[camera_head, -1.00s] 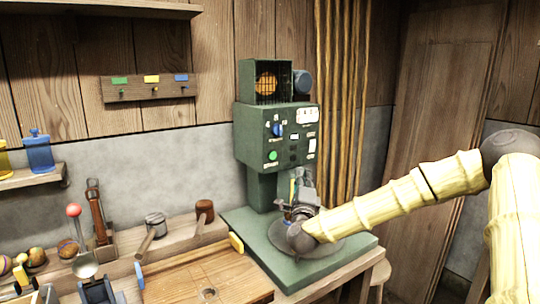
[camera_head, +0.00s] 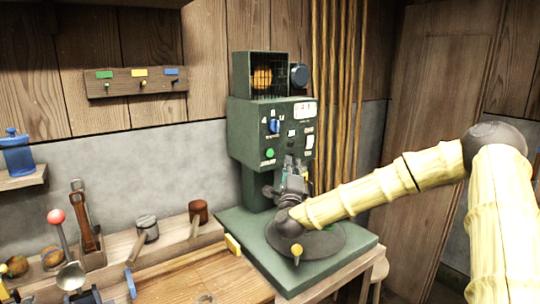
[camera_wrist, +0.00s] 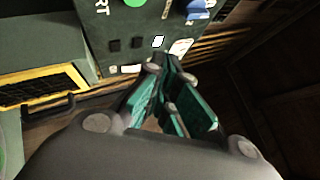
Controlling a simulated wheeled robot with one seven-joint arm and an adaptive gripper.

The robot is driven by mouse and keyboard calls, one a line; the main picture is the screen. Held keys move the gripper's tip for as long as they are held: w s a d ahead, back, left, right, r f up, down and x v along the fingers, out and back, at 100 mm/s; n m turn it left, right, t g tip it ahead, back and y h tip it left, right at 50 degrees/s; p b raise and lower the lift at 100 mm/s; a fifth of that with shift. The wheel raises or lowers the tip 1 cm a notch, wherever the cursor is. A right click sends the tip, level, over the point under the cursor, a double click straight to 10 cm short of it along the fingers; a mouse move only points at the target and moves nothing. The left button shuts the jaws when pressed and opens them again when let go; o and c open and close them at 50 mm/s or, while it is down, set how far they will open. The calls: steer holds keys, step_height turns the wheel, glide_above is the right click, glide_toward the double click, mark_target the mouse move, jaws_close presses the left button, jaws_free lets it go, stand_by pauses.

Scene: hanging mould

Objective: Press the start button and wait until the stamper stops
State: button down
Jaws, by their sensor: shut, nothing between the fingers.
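The stamper is a dark green machine (camera_head: 245,140) on a green base at the back. Its front panel carries a green start button (camera_head: 270,153), which also shows at the top edge of the wrist view (camera_wrist: 135,2). A blue knob (camera_head: 274,126) sits above the button. My gripper (camera_head: 293,163) is shut and empty, pointing up at the lower part of the panel, to the right of and slightly below the button. In the wrist view its teal-padded fingers (camera_wrist: 165,68) end below the panel's small square switches. Contact with the panel cannot be told.
A caged box with an orange round part (camera_head: 262,78) tops the machine. A small yellow-knobbed piece (camera_head: 297,250) stands at the front of the round dark plate (camera_head: 325,243). Mallets (camera_head: 198,212) and a wooden board (camera_head: 205,275) lie to the left. Hanging cords are behind right.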

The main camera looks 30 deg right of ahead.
mark_target(270, 153)
steer(key=w+b, duration=0.1)
steer(key=w, duration=0.5)
steer(key=shift+w+a+b, duration=0.3)
steer(key=shift+w, duration=0.05)
steer(key=shift+w, duration=0.2)
stand_by(1.2)
steer(key=shift+w+a+b, duration=0.1)
steer(key=shift+w+b, duration=0.1)
steer(key=shift+b, duration=0.2)
